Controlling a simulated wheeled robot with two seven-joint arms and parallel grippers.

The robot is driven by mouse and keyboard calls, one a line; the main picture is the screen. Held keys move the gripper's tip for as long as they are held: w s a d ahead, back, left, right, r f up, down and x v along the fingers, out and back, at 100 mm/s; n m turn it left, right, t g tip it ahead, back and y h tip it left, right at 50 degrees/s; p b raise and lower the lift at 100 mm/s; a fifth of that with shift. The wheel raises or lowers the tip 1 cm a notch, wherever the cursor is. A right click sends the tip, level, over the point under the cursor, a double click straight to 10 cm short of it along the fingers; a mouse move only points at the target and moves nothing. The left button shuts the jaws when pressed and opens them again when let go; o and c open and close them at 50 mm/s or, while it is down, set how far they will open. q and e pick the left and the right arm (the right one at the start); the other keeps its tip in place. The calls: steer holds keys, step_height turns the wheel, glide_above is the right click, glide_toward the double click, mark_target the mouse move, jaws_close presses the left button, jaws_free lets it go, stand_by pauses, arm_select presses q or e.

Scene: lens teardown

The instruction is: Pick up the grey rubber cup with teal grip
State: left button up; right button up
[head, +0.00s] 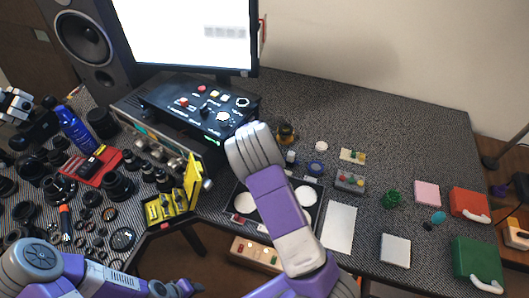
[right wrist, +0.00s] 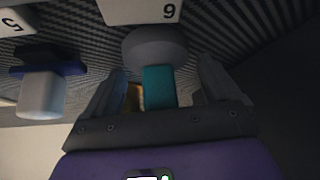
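In the right wrist view, the grey rubber cup (right wrist: 155,47) shows as a round dark grey end with its teal grip (right wrist: 158,88) pointing toward my palm. My right gripper (right wrist: 160,82) is open, with one finger on each side of the teal grip. Gaps show between the grip and both fingers. In the head view my right arm reaches over the desk, and its hand hides the fingers and the cup. At the bottom left of the head view, my left arm ends in the left gripper (head: 177,288), whose fingers are too unclear to read.
In the right wrist view, a white block marked 6 (right wrist: 140,10) is just beyond the cup. A white and blue piece (right wrist: 42,92) stands to the left. In the head view, a black control box (head: 200,104) and a yellow rack (head: 172,205) stand left of my right arm.

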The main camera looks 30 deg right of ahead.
steer(key=c, duration=1.3)
steer(key=shift+r, duration=0.15)
steer(key=shift+r+p, duration=0.3)
steer(key=shift+r, duration=0.3)
step_height(320, 180, up, 3)
steer(key=shift+f+p, duration=0.1)
steer(key=shift+p, duration=0.45)
steer(key=s+a, duration=0.3)
steer(key=s, duration=0.1)
steer(key=s+a+p, duration=0.1)
steer(key=s+a, duration=0.3)
steer(key=s, duration=0.1)
steer(key=s+a+p, duration=0.1)
steer(key=s+a, duration=0.3)
steer(key=s, duration=0.1)
steer(key=shift+s+a+f, duration=0.1)
steer(key=shift+f, duration=0.3)
